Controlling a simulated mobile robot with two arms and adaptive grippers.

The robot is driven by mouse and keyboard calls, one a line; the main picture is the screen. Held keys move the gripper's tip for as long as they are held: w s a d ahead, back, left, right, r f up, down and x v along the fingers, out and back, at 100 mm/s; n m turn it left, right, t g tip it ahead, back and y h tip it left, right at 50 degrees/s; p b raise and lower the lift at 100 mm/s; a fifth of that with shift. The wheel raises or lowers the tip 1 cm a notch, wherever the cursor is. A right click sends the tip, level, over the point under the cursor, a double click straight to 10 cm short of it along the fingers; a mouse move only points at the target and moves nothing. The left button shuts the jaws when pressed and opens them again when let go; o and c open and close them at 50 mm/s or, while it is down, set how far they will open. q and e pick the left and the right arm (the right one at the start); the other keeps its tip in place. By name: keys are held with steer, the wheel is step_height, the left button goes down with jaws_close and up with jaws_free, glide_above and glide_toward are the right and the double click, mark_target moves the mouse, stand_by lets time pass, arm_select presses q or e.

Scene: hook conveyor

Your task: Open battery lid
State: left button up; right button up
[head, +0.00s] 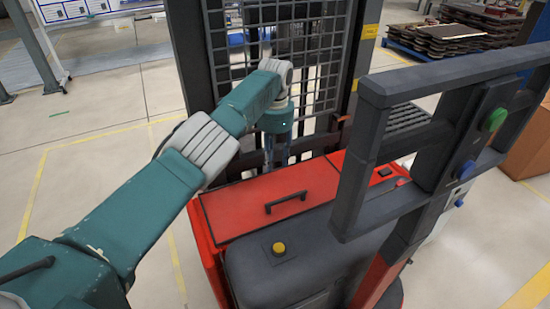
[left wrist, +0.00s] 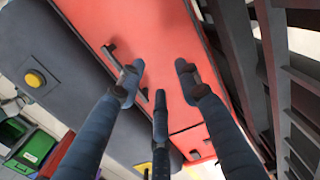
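The battery lid (head: 243,205) is a flat red panel on the red and grey forklift, and it lies shut. Its dark bar handle (head: 286,202) stands up near the lid's front edge. The red lid (left wrist: 155,25) also fills the middle of the left wrist view, with the handle (left wrist: 111,52) left of centre, partly hidden by a finger. My left gripper (head: 272,158) points down at the lid's rear edge, beyond the handle. In the left wrist view its fingers (left wrist: 160,75) are spread apart, with nothing between them. My right gripper is out of view.
A dark mesh mast guard (head: 258,45) stands close behind my left gripper. A grey guard frame (head: 362,165) with green and blue buttons rises at the right. A yellow button (head: 279,248) sits on the grey cover in front. Stacked pallets (head: 455,38) stand far back.

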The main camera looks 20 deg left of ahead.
arm_select(q)
step_height(320, 180, up, 13)
steer(key=shift+s+d, duration=0.3)
steer(key=shift+d, duration=0.1)
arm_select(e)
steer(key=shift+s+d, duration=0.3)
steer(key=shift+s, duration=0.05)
arm_select(q)
steer(key=shift+f, duration=0.15)
